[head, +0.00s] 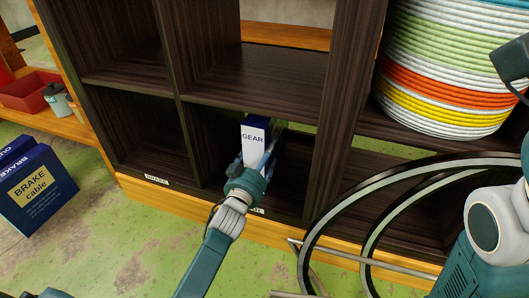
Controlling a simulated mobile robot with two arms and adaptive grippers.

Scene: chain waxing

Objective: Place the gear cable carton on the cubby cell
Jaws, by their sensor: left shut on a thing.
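The gear cable carton (254,138) is a white and dark blue box with "GEAR" on its white face. It stands roughly upright, slightly tilted, at the opening of the lower middle cubby cell (295,165). My left gripper (251,166) is shut on the carton's lower part from the front. The gripper hides the carton's lower end, so I cannot tell whether it touches the cell floor. A label strip on the shelf edge below is partly covered by my left arm.
A wheel rim (317,217) and metal tubes stand in front of the shelf at right. The lower left cell (137,135) looks empty. Blue brake cable cartons (38,188) stand on the floor at left. A striped round stack (446,75) fills the upper right.

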